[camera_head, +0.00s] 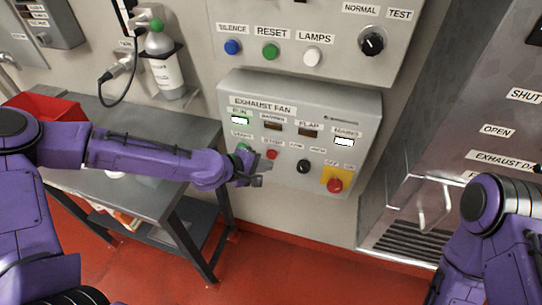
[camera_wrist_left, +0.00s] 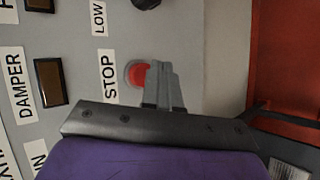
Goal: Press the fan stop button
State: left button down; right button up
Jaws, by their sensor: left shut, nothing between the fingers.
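The exhaust fan panel (camera_head: 330,120) is a grey box on the wall. Its red stop button (camera_head: 271,154) sits in the lower row, right of the green start button (camera_head: 243,148). In the left wrist view the red stop button (camera_wrist_left: 138,74) lies beside the STOP label (camera_wrist_left: 109,76), partly hidden behind my fingertips. My left gripper (camera_head: 264,174) is shut and empty, just below and in front of the stop button in the head view; its closed fingers (camera_wrist_left: 162,84) also show in the wrist view. I cannot tell whether they touch the button. My right gripper is out of view.
The upper panel holds blue, green and white buttons. A grey table (camera_head: 200,140) with a red bin (camera_head: 45,108) stands at left.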

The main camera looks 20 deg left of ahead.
pick_arm(q)
jog(key=shift+w, duration=0.15)
jog(key=shift+w, duration=0.3)
jog(key=shift+w+b, duration=0.3)
jog(key=shift+w, duration=0.4)
dwell(1.1)
jog(key=shift+s, duration=1.1)
jog(key=s+p, duration=0.1)
jog(key=s, duration=0.4)
jog(key=shift+a, duration=0.1)
dwell(0.5)
